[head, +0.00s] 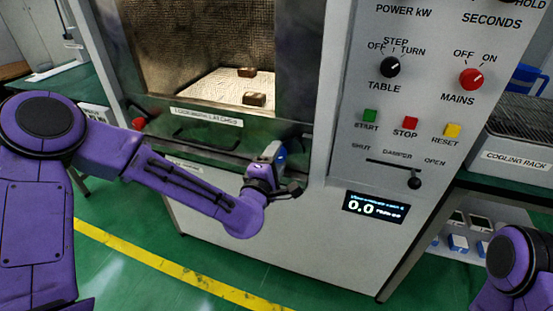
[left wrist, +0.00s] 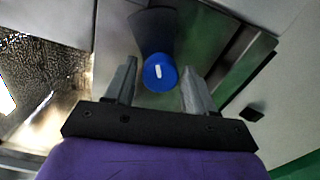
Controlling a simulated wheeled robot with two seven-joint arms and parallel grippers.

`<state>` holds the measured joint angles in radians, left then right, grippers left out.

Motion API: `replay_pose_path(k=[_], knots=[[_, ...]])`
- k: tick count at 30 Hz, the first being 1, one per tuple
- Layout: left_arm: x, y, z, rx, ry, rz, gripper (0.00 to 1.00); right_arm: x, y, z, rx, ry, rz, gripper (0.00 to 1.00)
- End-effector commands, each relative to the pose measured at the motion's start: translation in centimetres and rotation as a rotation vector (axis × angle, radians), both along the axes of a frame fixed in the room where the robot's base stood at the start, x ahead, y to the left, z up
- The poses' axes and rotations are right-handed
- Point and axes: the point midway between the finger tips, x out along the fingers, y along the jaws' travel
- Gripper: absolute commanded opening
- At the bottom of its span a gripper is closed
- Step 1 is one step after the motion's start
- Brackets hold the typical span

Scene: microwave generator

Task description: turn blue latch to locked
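The blue latch (left wrist: 160,73) is a round blue knob with a short white mark, and a dark flared piece (left wrist: 155,30) extends from it. In the left wrist view the mark runs nearly upright in the picture. My left gripper (left wrist: 160,85) is open, one finger on each side of the knob, with a gap visible on both sides. In the head view my left gripper (head: 272,155) is at the right end of the ledge below the microwave window and mostly hides the latch. My right gripper is out of view; only part of my right arm shows.
The chamber window (head: 205,55) shows two brown blocks inside. A red knob (head: 139,123) sits at the ledge's left end. The control panel (head: 410,110), with dials, buttons and a damper slider, is right of my left gripper. A cooling rack (head: 515,150) stands far right.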

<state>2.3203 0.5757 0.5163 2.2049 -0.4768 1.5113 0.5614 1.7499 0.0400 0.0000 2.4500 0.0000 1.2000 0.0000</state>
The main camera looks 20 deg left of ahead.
Motion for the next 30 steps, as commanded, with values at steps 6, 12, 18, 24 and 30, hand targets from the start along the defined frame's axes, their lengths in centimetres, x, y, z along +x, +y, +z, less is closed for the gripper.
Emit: replay_pose_path(k=[6,12,18,24,30], knots=[[0.0,0.0,0.0,0.001,0.000,0.000,0.66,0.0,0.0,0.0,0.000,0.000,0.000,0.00],[-0.9,0.0,0.0,0.001,0.000,-0.001,0.66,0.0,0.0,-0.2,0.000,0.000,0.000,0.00],[-5.9,0.2,-0.1,-0.001,0.000,-0.002,0.66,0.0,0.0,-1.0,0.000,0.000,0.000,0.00],[-8.9,0.3,1.1,0.013,0.003,0.004,0.66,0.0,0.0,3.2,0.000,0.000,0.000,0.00],[-10.2,0.3,0.5,0.005,0.001,0.002,0.66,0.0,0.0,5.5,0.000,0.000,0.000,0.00]])
